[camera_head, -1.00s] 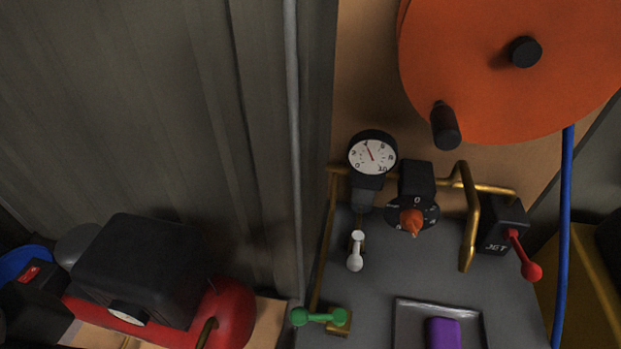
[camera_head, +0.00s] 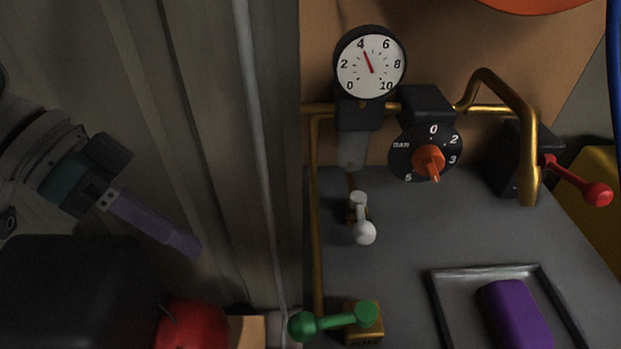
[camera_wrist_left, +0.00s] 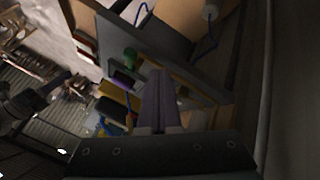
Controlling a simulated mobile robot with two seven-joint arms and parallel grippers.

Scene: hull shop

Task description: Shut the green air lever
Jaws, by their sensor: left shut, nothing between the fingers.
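The green air lever (camera_head: 333,321) is at the bottom of the head view, on a brass valve block (camera_head: 364,333) with partly legible lettering. Its handle lies nearly level, pointing left from the block. My left gripper (camera_head: 190,246) is shut and empty, up and to the left of the lever, in front of the grey ribbed wall and clear of the lever. In the left wrist view its shut fingers (camera_wrist_left: 157,78) point up the picture, and a small green shape (camera_wrist_left: 130,53), probably the lever, shows beyond them.
A gauge (camera_head: 370,65), an orange dial knob (camera_head: 429,160), a white lever (camera_head: 362,222) and a red lever (camera_head: 583,185) stand behind, with brass pipes. A tray (camera_head: 450,308) holds a purple block (camera_head: 515,315). A black box (camera_head: 75,290) and red tank (camera_head: 190,325) are lower left.

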